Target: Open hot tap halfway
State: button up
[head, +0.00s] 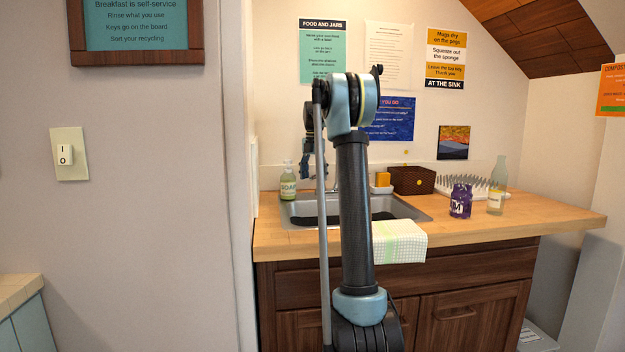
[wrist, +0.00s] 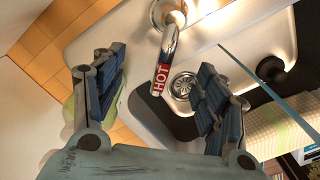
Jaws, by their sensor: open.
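In the wrist view the hot tap's chrome body (wrist: 174,18) is at the top, with HOT lettering beside it. A chrome bar with a red HOT label (wrist: 161,78) points down the picture from it. My gripper (wrist: 162,65) is open, one finger on each side of this labelled bar. Gaps show between the bar and both fingers, so it is not gripped. In the head view my gripper (head: 306,168) is above the back left of the sink (head: 408,209), and my arm hides most of the tap.
A soap bottle (head: 288,181) stands at the sink's left, close to my gripper. A checked cloth (head: 399,241) hangs over the front edge.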

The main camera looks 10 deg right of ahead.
jog(key=shift+r, duration=2.65)
